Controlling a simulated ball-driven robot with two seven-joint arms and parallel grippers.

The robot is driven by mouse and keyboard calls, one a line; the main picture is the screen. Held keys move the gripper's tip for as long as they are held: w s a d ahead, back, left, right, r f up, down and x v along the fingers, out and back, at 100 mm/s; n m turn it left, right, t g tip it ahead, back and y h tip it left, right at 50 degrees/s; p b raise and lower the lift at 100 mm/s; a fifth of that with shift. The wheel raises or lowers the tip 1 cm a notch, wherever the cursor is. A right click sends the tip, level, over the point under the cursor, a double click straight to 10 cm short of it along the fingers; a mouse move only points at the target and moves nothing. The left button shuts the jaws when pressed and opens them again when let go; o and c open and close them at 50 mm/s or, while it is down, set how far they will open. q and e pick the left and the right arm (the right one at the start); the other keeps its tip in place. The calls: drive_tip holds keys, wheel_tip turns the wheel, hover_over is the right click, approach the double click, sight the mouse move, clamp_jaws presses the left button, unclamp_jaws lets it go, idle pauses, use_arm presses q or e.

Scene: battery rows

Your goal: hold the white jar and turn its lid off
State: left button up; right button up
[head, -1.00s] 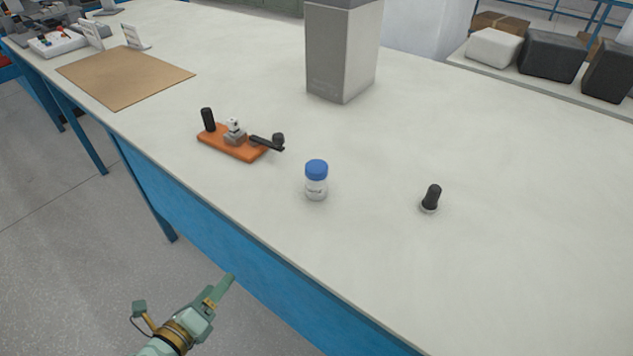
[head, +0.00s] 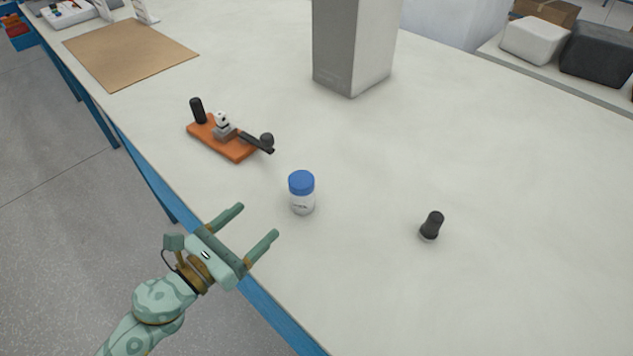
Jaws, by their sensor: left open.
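The white jar (head: 302,205) stands upright on the light worktop, near its front edge. Its blue lid (head: 301,182) sits on top of it. My left gripper (head: 258,221) is open and empty, its two fingers apart and pointing up and right toward the jar. It is at the worktop's front edge, to the left of and below the jar in the picture, and does not touch it. My right gripper is not in view.
An orange-based clamp fixture (head: 240,151) with black handles lies left of and behind the jar. A small black-topped object (head: 432,226) stands to the right. A brown mat (head: 130,52) lies far left. The worktop right of the jar is mostly clear.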

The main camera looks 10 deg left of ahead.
use_arm(q)
drive_tip(key=p, duration=0.2)
approach(307, 178)
drive_tip(key=w, duration=0.1)
drive_tip(key=w+d, duration=0.1)
drive_tip(key=w, duration=0.3)
drive_tip(key=shift+d+f, duration=0.2)
drive_tip(key=shift+f, duration=0.2)
drive_tip(key=x, duration=0.6)
drive_tip(key=shift+s+d+f, duration=0.15)
drive_tip(key=shift+f, duration=0.25)
drive_tip(key=c, duration=1.1)
drive_tip(key=shift+r, duration=0.15)
